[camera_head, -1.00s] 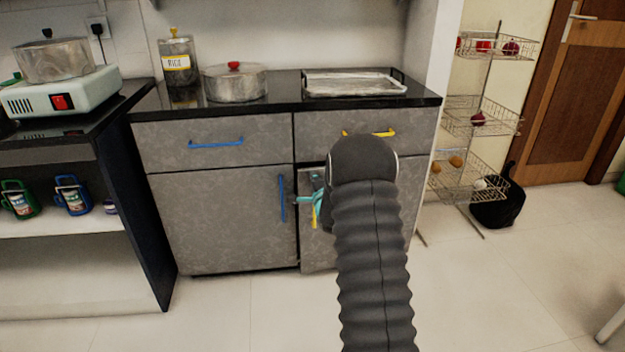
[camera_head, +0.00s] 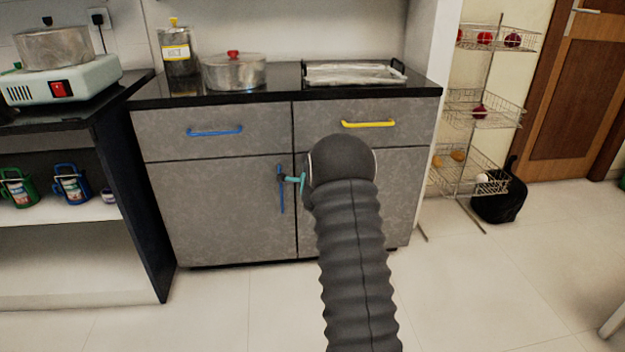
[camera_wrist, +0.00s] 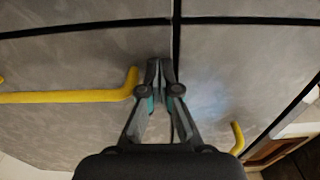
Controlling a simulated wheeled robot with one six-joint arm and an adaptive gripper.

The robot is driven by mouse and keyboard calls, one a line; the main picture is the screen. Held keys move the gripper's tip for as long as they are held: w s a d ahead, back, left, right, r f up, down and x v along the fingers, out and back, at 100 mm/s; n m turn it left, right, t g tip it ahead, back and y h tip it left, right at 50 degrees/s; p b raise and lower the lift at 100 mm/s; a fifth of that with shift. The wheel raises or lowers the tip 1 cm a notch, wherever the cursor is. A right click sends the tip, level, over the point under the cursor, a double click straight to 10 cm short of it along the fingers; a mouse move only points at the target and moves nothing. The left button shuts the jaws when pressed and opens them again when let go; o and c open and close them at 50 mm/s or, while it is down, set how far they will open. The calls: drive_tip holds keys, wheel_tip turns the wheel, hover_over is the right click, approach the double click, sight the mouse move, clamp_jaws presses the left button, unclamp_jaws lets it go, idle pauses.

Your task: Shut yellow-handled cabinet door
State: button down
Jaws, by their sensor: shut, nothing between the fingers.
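The yellow-handled cabinet door (camera_head: 395,190) is at the lower right of the grey cabinet, below a drawer. Its front looks flush with the cabinet, with only a thin seam showing. My arm hides much of it in the head view, including its yellow handle. In the wrist view, the long yellow handle (camera_wrist: 70,97) at the left appears to be the door's. My gripper (camera_wrist: 161,65) is shut and empty, its tips close to the seams at the door's corner. Whether they touch the door is unclear. In the head view, the gripper (camera_head: 294,180) shows beside the blue door handle.
A drawer with a yellow handle (camera_head: 368,124) is above the door. The left door's blue handle (camera_head: 281,188) is close to my gripper. A wire rack (camera_head: 480,110) and black bag (camera_head: 499,197) stand right of the cabinet. The floor in front is open.

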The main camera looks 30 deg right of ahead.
drive_tip(key=b+v, duration=0.2)
drive_tip(key=v, duration=1.2)
drive_tip(key=shift+d, duration=0.15)
